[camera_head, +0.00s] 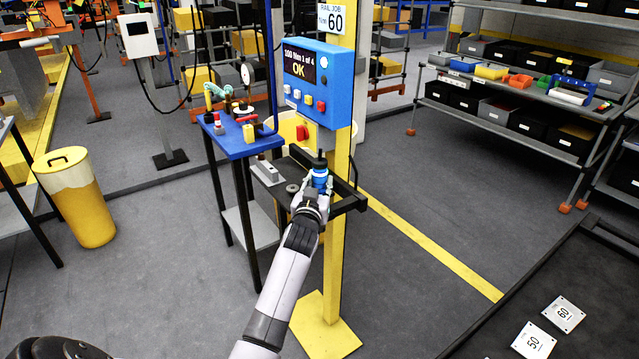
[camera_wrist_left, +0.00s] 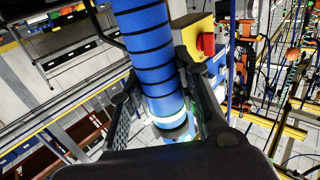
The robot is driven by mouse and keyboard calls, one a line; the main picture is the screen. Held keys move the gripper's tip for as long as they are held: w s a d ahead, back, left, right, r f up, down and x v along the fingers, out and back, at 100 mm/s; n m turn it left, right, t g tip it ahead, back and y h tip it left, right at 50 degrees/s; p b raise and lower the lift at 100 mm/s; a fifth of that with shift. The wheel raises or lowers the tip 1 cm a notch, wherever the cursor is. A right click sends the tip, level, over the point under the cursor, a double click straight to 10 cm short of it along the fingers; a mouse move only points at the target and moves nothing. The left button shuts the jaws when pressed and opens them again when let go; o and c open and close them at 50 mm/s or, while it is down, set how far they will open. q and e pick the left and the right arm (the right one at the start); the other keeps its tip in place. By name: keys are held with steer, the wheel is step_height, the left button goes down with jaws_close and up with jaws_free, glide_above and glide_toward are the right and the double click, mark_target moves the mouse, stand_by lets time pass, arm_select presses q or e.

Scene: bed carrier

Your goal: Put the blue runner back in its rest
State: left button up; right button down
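The blue runner (camera_head: 320,178) stands roughly upright beside the yellow post, under the blue control box. In the left wrist view the runner (camera_wrist_left: 150,60) is a blue cylinder with dark rings and a pale, lit band near its end. My left gripper (camera_head: 312,200) has its fingers on both sides of the runner in the wrist view (camera_wrist_left: 162,112) and appears shut on it. A dark tray-like bracket (camera_head: 350,204) on the post surrounds this spot. I cannot tell which part is the rest, or whether the runner touches it. My right gripper is out of view.
The blue control box (camera_head: 318,82) reads OK. A red switch (camera_head: 302,132) sits on a yellow housing below. A small blue-topped table (camera_head: 236,146) holds fittings to the left. A yellow bin (camera_head: 75,197) is farther left.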

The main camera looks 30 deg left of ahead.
arm_select(q)
steer(key=o, duration=0.5)
steer(key=shift+s+r, duration=0.1)
steer(key=shift+r, duration=0.1)
steer(key=shift+o, duration=0.2)
steer(key=shift+f, duration=0.35)
steer(key=v, duration=1.2)
steer(key=shift+r, duration=0.25)
